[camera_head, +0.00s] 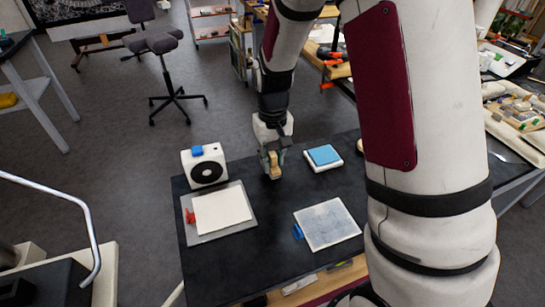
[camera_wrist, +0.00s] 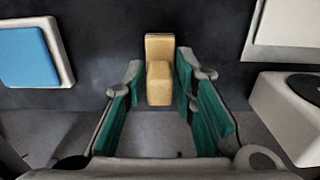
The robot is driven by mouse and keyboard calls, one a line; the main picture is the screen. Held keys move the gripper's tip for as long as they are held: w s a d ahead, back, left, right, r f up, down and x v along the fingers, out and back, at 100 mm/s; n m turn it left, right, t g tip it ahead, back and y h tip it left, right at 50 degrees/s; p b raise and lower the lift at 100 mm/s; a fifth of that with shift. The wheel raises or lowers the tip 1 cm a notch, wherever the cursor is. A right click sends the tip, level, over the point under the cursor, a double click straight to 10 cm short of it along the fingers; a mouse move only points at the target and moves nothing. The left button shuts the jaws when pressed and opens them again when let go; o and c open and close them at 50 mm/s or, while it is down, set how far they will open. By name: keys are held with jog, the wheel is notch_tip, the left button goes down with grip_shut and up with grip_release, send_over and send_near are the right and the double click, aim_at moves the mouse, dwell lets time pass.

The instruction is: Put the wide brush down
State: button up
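A tan block-shaped thing, which I take to be the wide brush (camera_wrist: 160,82), shows between my fingertips in the wrist view. In the head view its tan end (camera_head: 276,172) is low at the back edge of the dark table. My gripper (camera_wrist: 160,78) has teal finger pads. They stand on both sides of the brush, with a narrow dark gap at the left and the right pad very close to it. The gripper looks open around the brush. In the head view my gripper (camera_head: 272,160) hangs over the table's back edge, and its fingers are small there.
The dark table (camera_head: 262,215) holds a white box with a round black front (camera_head: 206,168) and a grey board with a white sheet (camera_head: 222,208). A pale panel with a blue clip (camera_head: 328,224) and a blue-topped pad (camera_head: 323,155) are on the right. Bare tabletop lies between them.

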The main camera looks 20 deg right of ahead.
aim_at(273, 153)
jog(key=shift+o, duration=0.7)
notch_tip(273, 153, up, 12)
jog(key=shift+f, duration=0.25)
jog(key=s+r+t, duration=0.2)
jog(key=s+r, duration=0.8)
jog(key=s, duration=0.1)
jog(key=s+t, duration=0.1)
jog(key=s, duration=1.3)
jog(key=shift+d+r+t, duration=0.15)
jog(key=shift+r+t, duration=0.25)
